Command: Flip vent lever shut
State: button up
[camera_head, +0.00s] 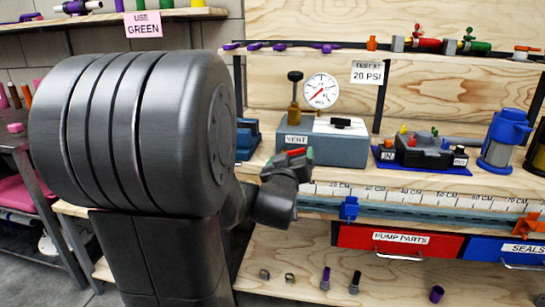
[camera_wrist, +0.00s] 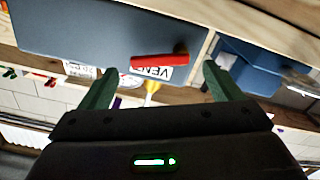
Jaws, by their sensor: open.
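The red vent lever (camera_wrist: 158,61) is in the wrist view, on the front of the grey box (camera_wrist: 90,32) beside the VENT label (camera_wrist: 152,73). It lies nearly level across that picture and covers part of the label. In the head view the box (camera_head: 345,148) stands on the wooden bench, with its VENT label (camera_head: 296,138) at the front left. A bit of red, probably the lever (camera_head: 297,152), shows at my gripper. My gripper (camera_wrist: 159,72) is open, with the lever between its green fingertips in the wrist view. I cannot tell whether they touch it. My arm hides part of the bench.
A pressure gauge (camera_head: 320,91) and a brass valve (camera_head: 294,112) stand at the box. A blue tray (camera_head: 422,170) and blue canister (camera_head: 504,140) are to the right. A ruler strip (camera_head: 440,197) runs along the bench edge, above the red drawer (camera_head: 370,240).

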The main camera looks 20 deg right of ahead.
aim_at(293, 152)
jog(key=shift+x, duration=1.45)
jog(key=shift+c, duration=0.4)
jog(key=c, duration=0.9)
jog(key=m+b, duration=0.2)
jog(key=f+m+b, duration=0.1)
jog(key=m+b, duration=0.1)
jog(key=shift+s+d+b, duration=0.1)
jog(key=shift+d+b, duration=0.05)
jog(key=shift+b, duration=0.25)
jog(key=o, duration=1)
